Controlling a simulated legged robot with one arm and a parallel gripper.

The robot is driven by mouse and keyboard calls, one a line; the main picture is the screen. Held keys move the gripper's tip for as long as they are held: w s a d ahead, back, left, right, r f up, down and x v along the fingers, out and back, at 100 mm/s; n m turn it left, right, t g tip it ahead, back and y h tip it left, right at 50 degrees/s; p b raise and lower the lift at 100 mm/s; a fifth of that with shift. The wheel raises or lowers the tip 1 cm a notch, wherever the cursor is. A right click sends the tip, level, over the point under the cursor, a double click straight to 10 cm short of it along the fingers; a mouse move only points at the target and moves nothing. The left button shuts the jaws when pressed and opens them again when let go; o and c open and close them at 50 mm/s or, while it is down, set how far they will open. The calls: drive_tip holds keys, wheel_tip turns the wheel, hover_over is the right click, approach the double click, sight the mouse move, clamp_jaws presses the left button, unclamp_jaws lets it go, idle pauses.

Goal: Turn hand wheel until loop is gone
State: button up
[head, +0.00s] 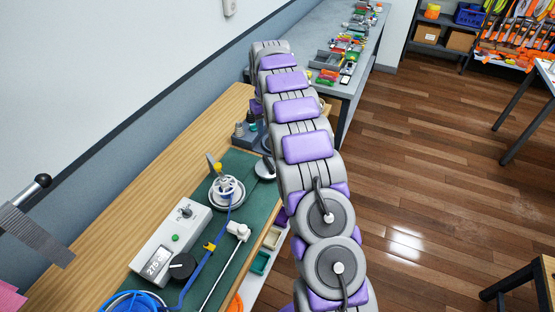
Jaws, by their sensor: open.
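A white spoked wheel (227,189) sits on a round grey base on the green mat, left of my arm; I cannot tell for sure that it is the hand wheel. A blue strap (196,272) runs from it down to a blue coil (134,304) cut off by the bottom edge. A yellow piece sits on the strap. I cannot make out a distinct loop. A grey disc (266,168) with a dark handle lies beside my arm, partly covered by it. My purple and grey arm crosses the middle of the view; my gripper is not visible.
Small trays (268,246) sit at the bench's front. The floor at right is largely clear.

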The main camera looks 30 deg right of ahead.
sight(269, 162)
wheel_tip(269, 162, down, 18)
drive_tip(key=shift+d+r+b, duration=0.1)
drive_tip(key=shift+r+b, duration=0.15)
drive_tip(key=shift+b, duration=0.9)
drive_tip(key=shift+c, duration=0.4)
clamp_jaws()
